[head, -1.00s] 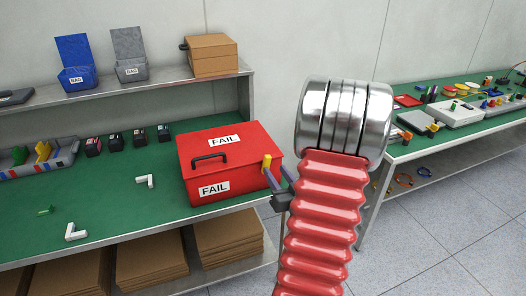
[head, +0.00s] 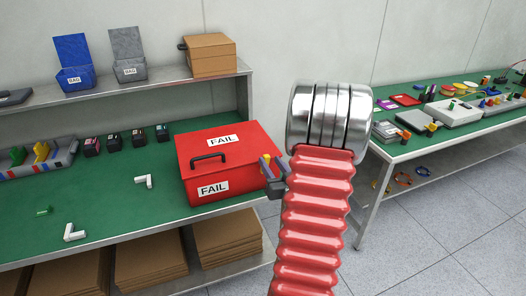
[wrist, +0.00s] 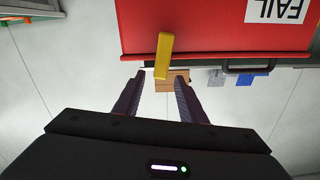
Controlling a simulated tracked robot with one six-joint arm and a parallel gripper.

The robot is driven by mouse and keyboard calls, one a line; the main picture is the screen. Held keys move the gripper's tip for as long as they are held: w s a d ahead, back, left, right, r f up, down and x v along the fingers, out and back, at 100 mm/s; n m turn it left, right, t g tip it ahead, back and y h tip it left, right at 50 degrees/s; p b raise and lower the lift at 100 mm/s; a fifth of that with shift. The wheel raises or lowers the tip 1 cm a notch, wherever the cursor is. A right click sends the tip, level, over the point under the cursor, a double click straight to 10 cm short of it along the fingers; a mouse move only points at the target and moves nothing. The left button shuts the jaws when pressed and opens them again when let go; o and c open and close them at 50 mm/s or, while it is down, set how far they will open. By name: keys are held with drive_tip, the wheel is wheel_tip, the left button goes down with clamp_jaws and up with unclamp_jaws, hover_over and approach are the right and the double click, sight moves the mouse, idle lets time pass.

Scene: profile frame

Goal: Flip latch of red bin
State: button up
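The red bin (head: 236,179) sits on the green bench top, with a black handle (head: 208,159) and FAIL labels, lid closed. Its yellow latch shows in the wrist view (wrist: 164,55) as a short bar across the lid seam. In the head view the latch is mostly hidden by my fingers. My gripper (head: 273,167) is at the bin's right side. In the wrist view the gripper (wrist: 158,98) is open, fingers spread to either side of the latch's free end. I cannot see contact with either finger.
Black boxes (head: 114,142), white corner pieces (head: 144,181) and a parts tray (head: 40,160) are on the bench to the left. A shelf (head: 150,92) runs above the back. A second bench (head: 430,139) with many items stands right, past a floor gap.

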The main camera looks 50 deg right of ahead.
sight(266, 155)
drive_tip(key=x, duration=0.8)
drive_tip(key=shift+w+d, duration=0.1)
drive_tip(key=shift+w, duration=0.05)
drive_tip(key=shift+c, duration=0.7)
clamp_jaws()
